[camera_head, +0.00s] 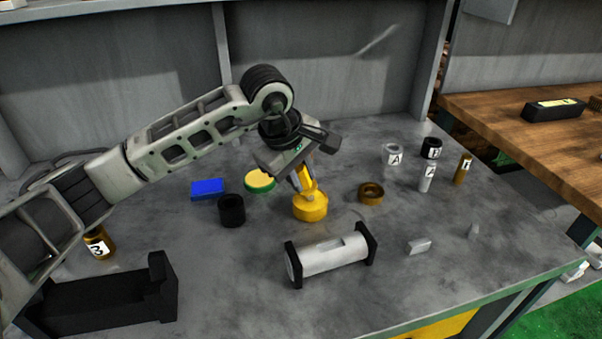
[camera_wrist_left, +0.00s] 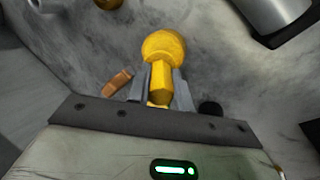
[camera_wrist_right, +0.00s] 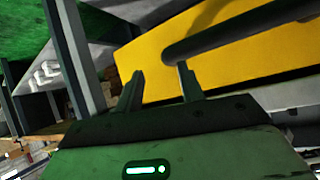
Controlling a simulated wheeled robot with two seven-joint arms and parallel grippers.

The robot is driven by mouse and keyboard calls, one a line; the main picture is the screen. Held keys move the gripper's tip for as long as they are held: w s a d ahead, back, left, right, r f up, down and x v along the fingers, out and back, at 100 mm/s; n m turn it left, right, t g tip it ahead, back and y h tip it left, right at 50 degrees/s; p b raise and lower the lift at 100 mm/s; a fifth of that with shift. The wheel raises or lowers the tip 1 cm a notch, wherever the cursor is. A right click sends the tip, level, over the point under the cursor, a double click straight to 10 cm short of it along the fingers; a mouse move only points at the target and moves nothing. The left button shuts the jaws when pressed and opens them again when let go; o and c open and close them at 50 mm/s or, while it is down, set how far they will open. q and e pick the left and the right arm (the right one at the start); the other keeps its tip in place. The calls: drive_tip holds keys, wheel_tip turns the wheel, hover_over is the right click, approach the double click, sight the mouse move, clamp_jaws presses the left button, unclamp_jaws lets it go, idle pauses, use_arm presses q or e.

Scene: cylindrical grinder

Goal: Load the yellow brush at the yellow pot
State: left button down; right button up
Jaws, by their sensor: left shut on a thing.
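My left gripper (camera_head: 301,181) is shut on the yellow brush (camera_head: 307,182), just above the yellow pot (camera_head: 310,208). The pot stands on the grey table. The brush's lower end meets the pot's top; I cannot tell how deep it reaches. In the left wrist view the brush (camera_wrist_left: 160,83) sits between the two fingers, with the round yellow pot (camera_wrist_left: 163,44) straight beyond it. My right gripper (camera_wrist_right: 160,84) shows only in its own wrist view, fingers apart and empty, away from the tabletop.
A white cylinder with black ends (camera_head: 328,258) lies in front of the pot. A black cup (camera_head: 231,210), blue block (camera_head: 207,189), yellow-green disc (camera_head: 260,180) and brown ring (camera_head: 371,193) stand around. Labelled cylinders (camera_head: 392,156) stand at right. A black holder (camera_head: 105,302) is front left.

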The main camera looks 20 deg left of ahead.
use_arm(q)
drive_tip(key=shift+s+f, duration=0.1)
drive_tip(key=shift+r+p, duration=2)
drive_tip(key=shift+r, duration=1.6)
